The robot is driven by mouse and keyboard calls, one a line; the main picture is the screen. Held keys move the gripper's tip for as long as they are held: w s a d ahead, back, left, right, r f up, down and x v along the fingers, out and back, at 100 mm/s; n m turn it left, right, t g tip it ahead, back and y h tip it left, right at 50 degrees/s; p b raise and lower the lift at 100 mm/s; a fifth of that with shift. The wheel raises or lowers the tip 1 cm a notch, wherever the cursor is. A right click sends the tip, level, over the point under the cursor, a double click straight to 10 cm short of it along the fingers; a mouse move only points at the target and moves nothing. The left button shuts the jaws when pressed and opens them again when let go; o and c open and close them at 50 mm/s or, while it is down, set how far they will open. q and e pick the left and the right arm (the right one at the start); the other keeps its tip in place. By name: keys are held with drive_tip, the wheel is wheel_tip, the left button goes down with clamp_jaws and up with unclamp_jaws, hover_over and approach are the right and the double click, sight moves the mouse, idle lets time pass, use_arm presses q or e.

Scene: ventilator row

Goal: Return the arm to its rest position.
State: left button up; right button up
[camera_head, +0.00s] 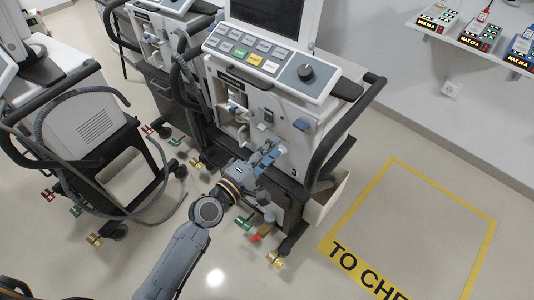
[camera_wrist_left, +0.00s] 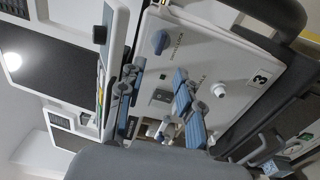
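My left arm (camera_head: 180,255) reaches up from the bottom of the head view. Its gripper (camera_head: 268,158) is in front of the lower front panel of a ventilator (camera_head: 285,108) marked 3. In the left wrist view, the two blue-grey fingers of the left gripper (camera_wrist_left: 157,100) stand apart with the white panel (camera_wrist_left: 205,60) showing between them. They hold nothing that I can see. Whether a fingertip touches the panel cannot be told. My right gripper is not in view.
The panel carries a blue knob (camera_wrist_left: 160,42) and a white port (camera_wrist_left: 219,90). More ventilators on carts stand at left, with a hose (camera_head: 45,125) looping down. Colored-tagged casters are near the floor. A yellow-marked floor area (camera_head: 425,225) at right is empty. A wall shelf (camera_head: 470,45) holds small devices.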

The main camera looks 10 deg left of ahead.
use_arm(q)
drive_tip(key=shift+v, duration=0.9)
drive_tip(key=s+a+f+m+g+y, duration=0.2)
drive_tip(key=s+a+f, duration=0.1)
drive_tip(key=f, duration=0.8)
drive_tip(key=s+a+f+m+g+y, duration=0.2)
drive_tip(key=s+f, duration=0.2)
drive_tip(key=f, duration=0.7)
drive_tip(key=s+a+f+m+g+y, duration=0.2)
drive_tip(key=s+a+f, duration=0.1)
drive_tip(key=f, duration=0.9)
drive_tip(key=s+a+f+m+g+y, duration=0.1)
drive_tip(key=s+a+f+m+g, duration=0.1)
drive_tip(key=s+f, duration=0.4)
drive_tip(key=s+a+f+m+g+y, duration=0.1)
drive_tip(key=s+a+f+m+g, duration=0.2)
drive_tip(key=s+f, duration=0.4)
drive_tip(key=s+a+f+m+g+y, duration=0.1)
drive_tip(key=s+a+f+m+g, duration=0.2)
drive_tip(key=s, duration=1.7)
wheel_tip(320, 180, down, 4)
drive_tip(key=shift+s+a+r+y, duration=0.25)
drive_tip(key=shift+a+y, duration=0.05)
drive_tip(key=shift+a, duration=0.05)
